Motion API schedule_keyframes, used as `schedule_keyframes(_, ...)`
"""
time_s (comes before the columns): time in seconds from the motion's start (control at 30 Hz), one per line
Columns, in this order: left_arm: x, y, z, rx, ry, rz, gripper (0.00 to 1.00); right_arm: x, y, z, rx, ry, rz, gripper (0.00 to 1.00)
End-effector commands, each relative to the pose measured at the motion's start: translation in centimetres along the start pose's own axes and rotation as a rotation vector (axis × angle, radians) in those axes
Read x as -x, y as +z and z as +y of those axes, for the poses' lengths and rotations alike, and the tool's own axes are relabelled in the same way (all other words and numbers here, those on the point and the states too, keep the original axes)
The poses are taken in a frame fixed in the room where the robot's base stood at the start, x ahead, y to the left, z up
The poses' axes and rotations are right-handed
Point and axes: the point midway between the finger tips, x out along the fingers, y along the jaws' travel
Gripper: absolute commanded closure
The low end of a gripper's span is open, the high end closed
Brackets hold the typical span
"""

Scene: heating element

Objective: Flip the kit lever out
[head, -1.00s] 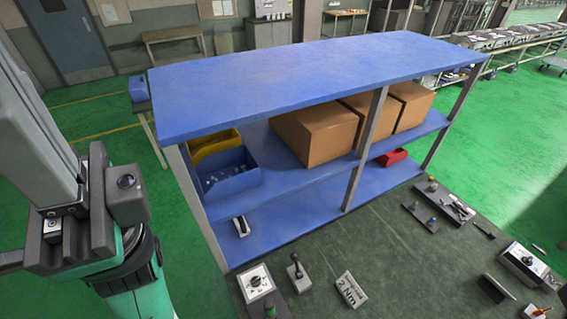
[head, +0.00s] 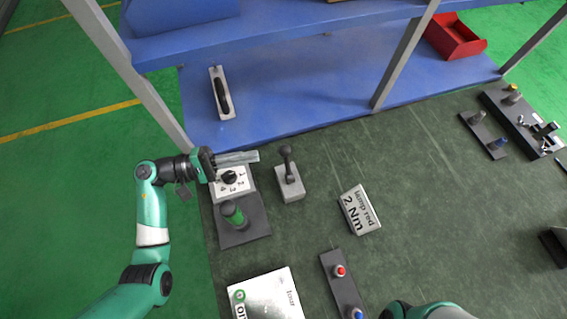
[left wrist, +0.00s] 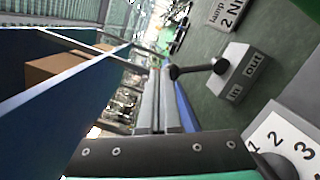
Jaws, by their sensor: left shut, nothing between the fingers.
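The kit lever (head: 288,165) is a dark stick with a knob on a small grey box. In the left wrist view the lever (left wrist: 195,70) stands on its box, whose face is labelled "in" and "out" (left wrist: 243,78). My left gripper (head: 257,156) is shut and empty, with its tips just left of the lever's stick in the head view. In the left wrist view the shut fingers (left wrist: 160,75) end close to the lever's knob; I cannot tell whether they touch. My right gripper is out of view; only part of that arm shows at the bottom.
A numbered dial box (head: 232,182) lies under my left gripper, with a green-knobbed block (head: 236,217) in front. A "lamp red 2 Nm" sign (head: 359,210) stands right of the lever. The blue shelf (head: 290,105) is behind. A red and blue button block (head: 340,285) is nearer.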

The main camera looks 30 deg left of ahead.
Motion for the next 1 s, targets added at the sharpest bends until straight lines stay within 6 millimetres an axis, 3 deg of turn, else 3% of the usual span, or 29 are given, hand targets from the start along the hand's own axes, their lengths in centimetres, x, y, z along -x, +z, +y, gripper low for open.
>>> schedule_keyframes(0.03,1.1,-1.9,-3.2,0.019,0.013,0.024,1.0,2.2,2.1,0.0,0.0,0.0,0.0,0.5)
schedule_keyframes(0.17,2.7,-3.5,-5.3,0.039,0.036,0.065,1.0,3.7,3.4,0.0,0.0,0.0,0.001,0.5)
schedule_keyframes(0.63,3.3,-4.0,-5.2,0.039,0.046,0.081,1.0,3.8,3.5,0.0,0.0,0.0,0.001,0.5)
schedule_keyframes(0.77,2.5,-4.0,-5.2,0.039,0.045,0.078,1.0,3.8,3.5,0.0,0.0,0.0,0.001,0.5)
schedule_keyframes(1.0,-1.8,-4.2,-5.0,0.038,0.044,0.075,1.0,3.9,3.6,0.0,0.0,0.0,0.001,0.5)
